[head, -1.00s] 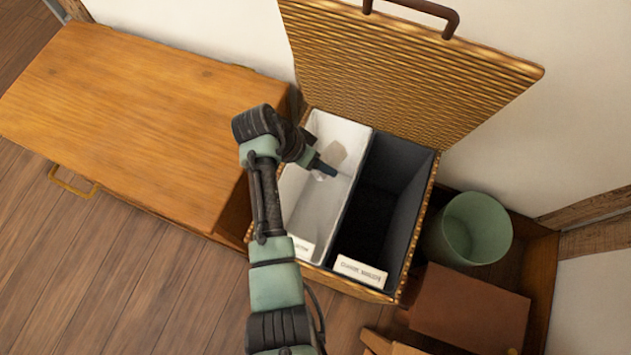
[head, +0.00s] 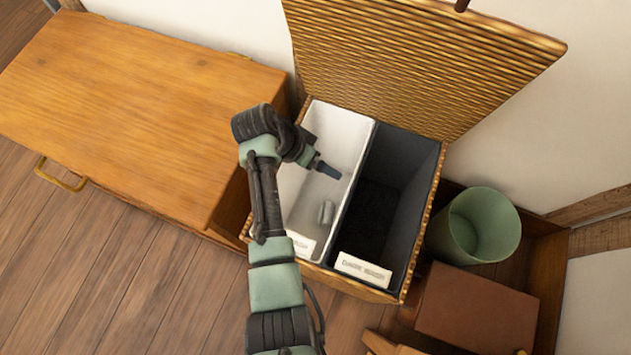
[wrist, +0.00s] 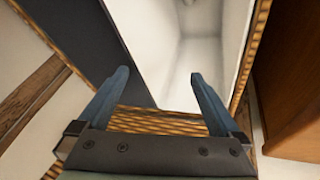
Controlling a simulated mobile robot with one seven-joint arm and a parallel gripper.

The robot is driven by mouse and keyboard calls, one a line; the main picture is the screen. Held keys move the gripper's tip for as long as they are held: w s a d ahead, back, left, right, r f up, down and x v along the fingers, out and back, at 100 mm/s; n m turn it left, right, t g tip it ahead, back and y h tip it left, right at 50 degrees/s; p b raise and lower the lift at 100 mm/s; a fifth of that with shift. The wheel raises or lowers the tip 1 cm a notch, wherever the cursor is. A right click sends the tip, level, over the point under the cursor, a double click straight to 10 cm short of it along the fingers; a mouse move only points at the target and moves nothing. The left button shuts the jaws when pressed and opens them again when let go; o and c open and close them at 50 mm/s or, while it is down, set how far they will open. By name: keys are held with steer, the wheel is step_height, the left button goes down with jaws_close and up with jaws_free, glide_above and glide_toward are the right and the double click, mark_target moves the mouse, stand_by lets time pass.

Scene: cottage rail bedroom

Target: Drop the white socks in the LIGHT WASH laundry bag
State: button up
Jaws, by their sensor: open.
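The white laundry bag (head: 340,130) is the left compartment of a wicker hamper. Its label (head: 301,244) is partly hidden by my arm. A small pale grey-white roll, which looks like the white socks (head: 326,212), lies inside this bag, apart from my gripper. A bit of it shows at the top edge of the wrist view (wrist: 188,3). My gripper (head: 325,168) is over the white bag. In the wrist view my gripper (wrist: 160,74) has its two fingers wide apart with nothing between them.
The dark bag (head: 385,195), with a DARK WASH label (head: 362,270), fills the hamper's right half. The wicker lid (head: 430,60) stands open behind. A wooden chest (head: 130,110) is at left, a green bin (head: 474,225) and brown box (head: 475,308) at right.

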steer(key=p+v, duration=0.5)
steer(key=v, duration=0.8)
